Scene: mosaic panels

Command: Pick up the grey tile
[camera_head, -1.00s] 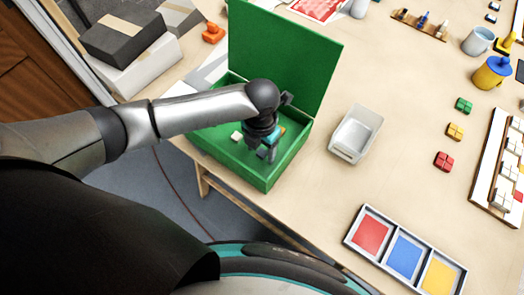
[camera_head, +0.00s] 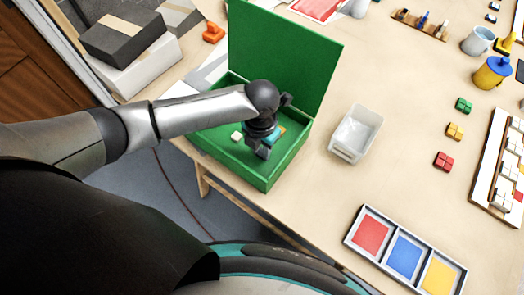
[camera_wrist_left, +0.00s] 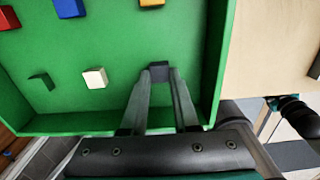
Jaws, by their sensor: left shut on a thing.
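The grey tile (camera_wrist_left: 159,72) shows in the left wrist view between the tips of my left gripper (camera_wrist_left: 160,78). The fingers are shut on it, and it is inside the green box (camera_wrist_left: 120,122), close to one wall. I cannot tell whether it is clear of the box floor. In the head view my left gripper (camera_head: 263,152) reaches down into the open green box (camera_head: 262,179) and hides the tile. My right gripper is not in view.
A cream tile (camera_wrist_left: 95,78), a green tile (camera_wrist_left: 42,80), a blue tile (camera_wrist_left: 70,8), a red tile (camera_wrist_left: 8,18) and an orange tile (camera_wrist_left: 151,3) lie in the box. Its raised lid (camera_head: 285,50) stands behind. A clear bin (camera_head: 355,134) and a three-colour tray (camera_head: 405,250) are to the right.

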